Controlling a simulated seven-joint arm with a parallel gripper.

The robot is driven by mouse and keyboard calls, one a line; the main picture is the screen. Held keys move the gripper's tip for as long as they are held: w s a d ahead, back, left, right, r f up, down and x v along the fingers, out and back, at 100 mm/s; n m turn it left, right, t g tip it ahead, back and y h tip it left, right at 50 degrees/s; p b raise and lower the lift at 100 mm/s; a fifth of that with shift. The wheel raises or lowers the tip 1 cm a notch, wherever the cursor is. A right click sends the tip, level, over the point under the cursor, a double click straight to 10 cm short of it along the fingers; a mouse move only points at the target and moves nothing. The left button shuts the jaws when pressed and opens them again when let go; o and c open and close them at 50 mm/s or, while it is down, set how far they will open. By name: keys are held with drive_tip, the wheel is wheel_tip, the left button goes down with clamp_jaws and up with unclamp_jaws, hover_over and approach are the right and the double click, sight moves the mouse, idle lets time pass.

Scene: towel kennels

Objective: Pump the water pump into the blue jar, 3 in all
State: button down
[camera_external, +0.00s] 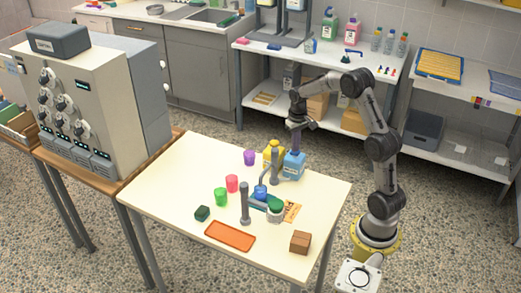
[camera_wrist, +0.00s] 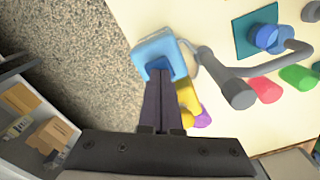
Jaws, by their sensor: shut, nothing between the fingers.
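My gripper (camera_external: 295,148) is shut and empty, pointing down at the top of a light blue block-shaped dispenser (camera_external: 293,165). In the wrist view my fingertips (camera_wrist: 160,72) overlap the darker blue head of this dispenser (camera_wrist: 157,45); I cannot tell whether they press it. A small blue jar (camera_external: 260,191) stands on a teal pad (camera_wrist: 243,44). The jar also shows in the wrist view (camera_wrist: 264,37). Labels and any water are too small to see.
A yellow dispenser (camera_external: 272,153) and purple cup (camera_external: 250,157) stand at the back. Red (camera_external: 232,183) and green (camera_external: 221,197) cups, a grey post (camera_external: 244,205), a green-lidded jar (camera_external: 275,211), an orange tray (camera_external: 230,236) and a brown box (camera_external: 300,242) are nearer. The left table corner is clear.

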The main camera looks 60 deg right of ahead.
drive_tip(key=shift+r, duration=1.45)
drive_tip(key=shift+f, duration=0.15)
drive_tip(key=shift+f, duration=1.35)
drive_tip(key=shift+r, duration=1.5)
drive_tip(key=shift+f, duration=0.1)
